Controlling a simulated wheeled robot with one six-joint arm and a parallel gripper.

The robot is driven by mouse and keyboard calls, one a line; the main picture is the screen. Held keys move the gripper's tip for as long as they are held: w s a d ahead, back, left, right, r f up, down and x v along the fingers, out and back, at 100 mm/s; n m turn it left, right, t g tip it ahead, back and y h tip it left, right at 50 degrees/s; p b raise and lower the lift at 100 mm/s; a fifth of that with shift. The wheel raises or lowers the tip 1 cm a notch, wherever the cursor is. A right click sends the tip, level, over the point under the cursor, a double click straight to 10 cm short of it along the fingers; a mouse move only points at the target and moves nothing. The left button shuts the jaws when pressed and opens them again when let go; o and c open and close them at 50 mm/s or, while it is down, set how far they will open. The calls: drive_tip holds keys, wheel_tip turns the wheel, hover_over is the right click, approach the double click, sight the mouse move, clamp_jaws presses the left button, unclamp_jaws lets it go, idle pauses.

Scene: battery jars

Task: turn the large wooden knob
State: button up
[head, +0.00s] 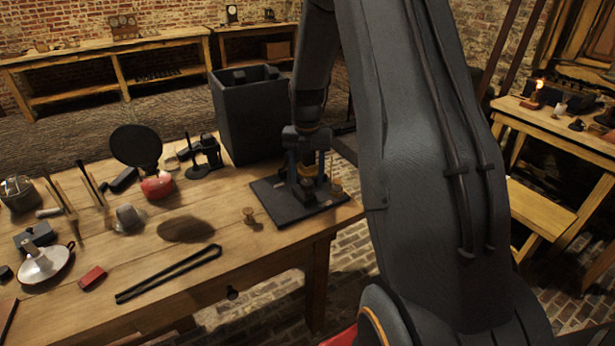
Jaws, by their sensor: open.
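My gripper (306,168) points down over a dark flat board (272,202) at the right end of the wooden table. Its two blue-grey fingers are apart. A yellowish-brown round part (307,171) shows between the fingers; it may be the large wooden knob, but the fingers and arm partly hide it. I cannot tell whether the fingers touch it. A small wooden spool-like knob (248,215) stands on the table left of the board.
A tall dark open box (246,112) stands close behind the board. A black disc on a red base (156,184), a small black stand (204,157) and black tongs (168,273) lie to the left. My arm covers much of the right side. The table's front right edge is near the board.

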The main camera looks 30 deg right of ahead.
drive_tip(key=shift+f, duration=0.75)
drive_tip(key=c, duration=1.1)
drive_tip(key=shift+o, duration=0.2)
drive_tip(key=shift+m, duration=0.3)
